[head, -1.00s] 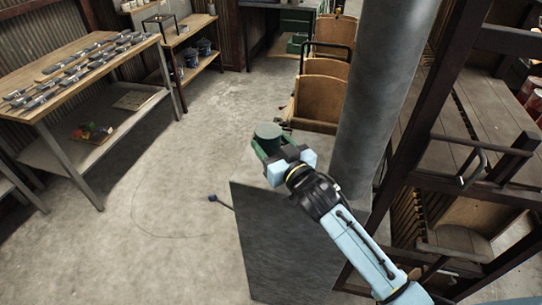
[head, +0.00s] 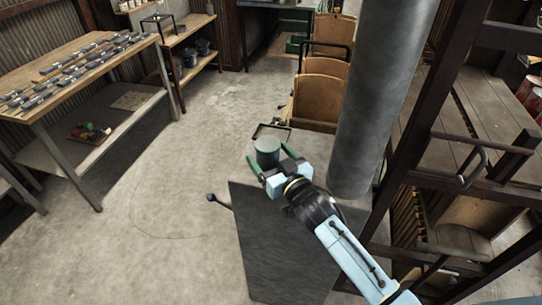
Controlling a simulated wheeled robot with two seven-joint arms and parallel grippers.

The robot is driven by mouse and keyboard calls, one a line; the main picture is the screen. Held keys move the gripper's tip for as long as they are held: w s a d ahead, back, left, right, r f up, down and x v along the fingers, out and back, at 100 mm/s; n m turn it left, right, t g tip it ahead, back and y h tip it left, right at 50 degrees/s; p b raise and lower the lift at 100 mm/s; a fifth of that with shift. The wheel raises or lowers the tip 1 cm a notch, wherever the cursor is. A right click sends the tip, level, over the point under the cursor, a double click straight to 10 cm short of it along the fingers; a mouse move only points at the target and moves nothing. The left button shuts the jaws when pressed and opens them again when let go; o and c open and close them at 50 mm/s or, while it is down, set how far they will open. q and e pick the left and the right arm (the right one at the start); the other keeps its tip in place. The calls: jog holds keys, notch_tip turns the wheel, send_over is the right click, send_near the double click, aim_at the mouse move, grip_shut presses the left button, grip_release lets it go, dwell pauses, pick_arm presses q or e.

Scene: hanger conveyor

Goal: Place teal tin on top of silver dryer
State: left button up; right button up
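The teal tin (head: 267,154) stands upright near the left edge of the top of the silver dryer (head: 285,245), a grey box with a dark front face. My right gripper (head: 268,152) is open. Its green fingers are spread to either side of the tin, with small gaps showing between them and its sides. The gripper's palm and wrist hide part of the dryer top and the tin's lower near side. My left gripper is not in view.
A thick grey pipe (head: 385,90) rises at the right of the dryer top. A dark metal frame with shelves (head: 480,180) stands to the right. Wooden crates (head: 320,98) stand behind the dryer. A workbench (head: 75,70) is at the left, with clear floor (head: 170,200) between.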

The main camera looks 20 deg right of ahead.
jog(key=shift+r, duration=0.1)
jog(key=shift+s, duration=0.15)
jog(key=s+d, duration=0.2)
jog(key=s, duration=0.9)
jog(key=shift+s+d, duration=0.2)
jog(key=shift+s, duration=0.05)
